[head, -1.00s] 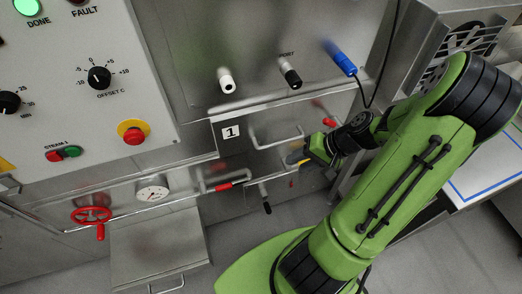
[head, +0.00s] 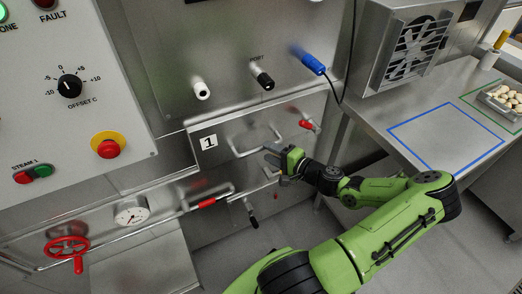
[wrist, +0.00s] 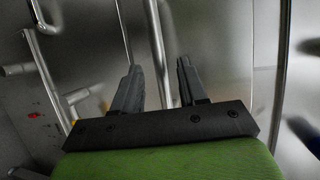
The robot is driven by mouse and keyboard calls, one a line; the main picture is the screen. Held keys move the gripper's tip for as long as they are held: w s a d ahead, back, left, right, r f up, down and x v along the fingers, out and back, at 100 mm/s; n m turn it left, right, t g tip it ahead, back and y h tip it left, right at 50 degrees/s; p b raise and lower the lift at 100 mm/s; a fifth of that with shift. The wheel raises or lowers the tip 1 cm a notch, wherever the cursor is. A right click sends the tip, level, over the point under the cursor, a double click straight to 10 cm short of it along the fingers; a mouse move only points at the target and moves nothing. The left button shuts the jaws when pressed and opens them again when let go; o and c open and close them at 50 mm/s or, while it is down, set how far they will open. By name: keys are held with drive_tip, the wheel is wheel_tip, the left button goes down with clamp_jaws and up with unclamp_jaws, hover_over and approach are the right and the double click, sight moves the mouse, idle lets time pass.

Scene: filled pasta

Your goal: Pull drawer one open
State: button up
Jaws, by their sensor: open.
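Drawer one (head: 216,157) is a metal front marked with a "1" label, set in the machine below the ports. It looks closed. Its bar handle (head: 243,153) runs across the front and bends out at its ends. My gripper (head: 276,153) is at the right part of the handle, in front of the drawer. In the wrist view my gripper (wrist: 157,80) has its two dark fingers apart, with a metal bar (wrist: 158,50) running between them. I cannot tell whether the fingers touch the bar.
A pipe with a red-sleeved lever (head: 207,202) and a black-tipped lever (head: 252,219) sit below the drawer. A red-tipped lever (head: 306,124) is to its right. A blue plug (head: 314,65) with a cable hangs above. A steel table (head: 425,125) stands at right.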

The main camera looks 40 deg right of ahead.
sight(261, 148)
drive_tip(key=x, duration=0.4)
drive_tip(key=shift+w, duration=0.25)
clamp_jaws()
